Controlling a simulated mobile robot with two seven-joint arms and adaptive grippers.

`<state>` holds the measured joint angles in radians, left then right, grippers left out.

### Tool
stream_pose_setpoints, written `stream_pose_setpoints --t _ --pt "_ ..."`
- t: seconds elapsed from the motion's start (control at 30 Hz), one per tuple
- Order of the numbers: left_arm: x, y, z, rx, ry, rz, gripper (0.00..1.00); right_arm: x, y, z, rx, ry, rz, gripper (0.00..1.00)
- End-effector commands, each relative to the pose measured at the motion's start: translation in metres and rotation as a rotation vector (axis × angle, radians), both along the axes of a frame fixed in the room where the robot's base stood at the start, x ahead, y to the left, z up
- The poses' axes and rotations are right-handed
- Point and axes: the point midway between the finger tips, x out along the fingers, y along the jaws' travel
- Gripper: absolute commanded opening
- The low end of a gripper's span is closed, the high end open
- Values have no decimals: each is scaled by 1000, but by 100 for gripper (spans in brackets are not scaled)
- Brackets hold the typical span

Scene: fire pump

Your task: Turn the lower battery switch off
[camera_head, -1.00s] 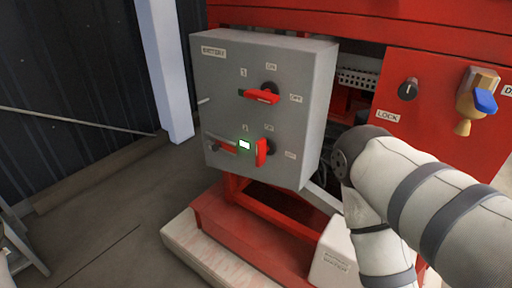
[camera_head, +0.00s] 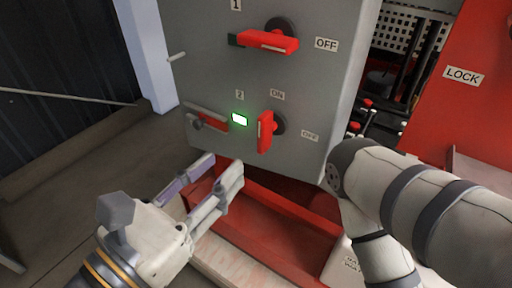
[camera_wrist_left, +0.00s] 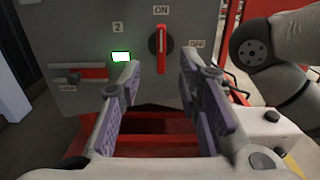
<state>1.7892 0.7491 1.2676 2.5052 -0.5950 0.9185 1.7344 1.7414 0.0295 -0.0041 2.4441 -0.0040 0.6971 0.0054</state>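The lower battery switch (camera_head: 266,132) is a red handle on the grey battery box (camera_head: 213,83), labelled 2. Its handle stands upright, toward the ON label (camera_head: 277,95); the OFF label (camera_head: 310,136) is to its right. A green light (camera_head: 239,119) glows left of it. In the left wrist view the switch (camera_wrist_left: 160,45) is ahead, upright, beyond the fingers. My left gripper (camera_head: 216,180) is open and empty, below and left of the switch, apart from it. It also shows in the left wrist view (camera_wrist_left: 168,100). My right arm is at the right; its gripper is out of frame.
The upper red switch (camera_head: 268,41) lies horizontal, toward its OFF label (camera_head: 326,44). The red pump frame (camera_head: 275,210) is below the box. A red LOCK panel (camera_head: 465,110) is at the right.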

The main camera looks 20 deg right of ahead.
Motion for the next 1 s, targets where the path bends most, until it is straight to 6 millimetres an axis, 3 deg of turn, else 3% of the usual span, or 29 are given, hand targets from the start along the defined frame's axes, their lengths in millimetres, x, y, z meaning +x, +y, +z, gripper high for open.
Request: stream_pose_setpoints --t 0.03,0.17,0.23,0.43,0.8,0.93,1.0 --pt "4 -8 -13 -1 7 -6 32 -11 0 -18 0 35 0 40" --pt "23 -35 -13 4 6 -7 32 -26 0 -44 0 80 0 40" --pt "35 -49 -4 7 3 -4 32 -20 0 -34 0 63 0 40" --pt "58 -79 -2 8 0 -5 32 -19 0 -30 0 58 0 40" --pt "65 -87 -4 8 3 -5 32 -19 0 -30 0 57 0 40" --pt "65 -87 -4 8 3 -5 4 -19 0 -30 0 57 0 40" --pt "65 -87 -4 8 3 -5 0 -19 0 -30 0 57 0 40"
